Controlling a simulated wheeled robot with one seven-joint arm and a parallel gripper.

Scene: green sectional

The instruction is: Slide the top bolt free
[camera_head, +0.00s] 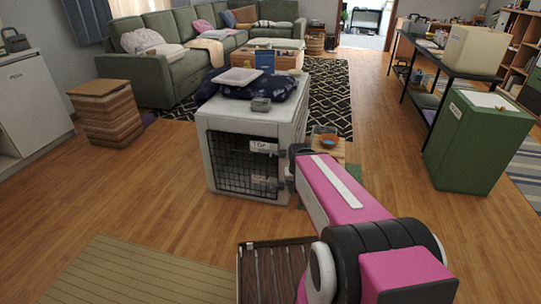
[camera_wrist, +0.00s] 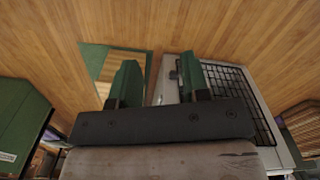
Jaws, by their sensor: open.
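A pale grey pet crate (camera_head: 236,122) with a dark wire door (camera_head: 240,165) stands on the floor in the head view, its door closed. Small white labels mark the door's right side at an upper (camera_head: 264,147) and a lower height. My arm reaches to the crate's right front edge and hides part of it. In the wrist view my gripper (camera_wrist: 157,60) has two green fingers spread apart with nothing held between them. The crate's corner and wire door (camera_wrist: 232,90) are beside and behind the right finger. A small dark fitting (camera_wrist: 173,74) shows near that finger; I cannot tell whether it is the top bolt.
A green cabinet (camera_head: 470,150) stands right, a wicker hamper (camera_head: 108,115) left.

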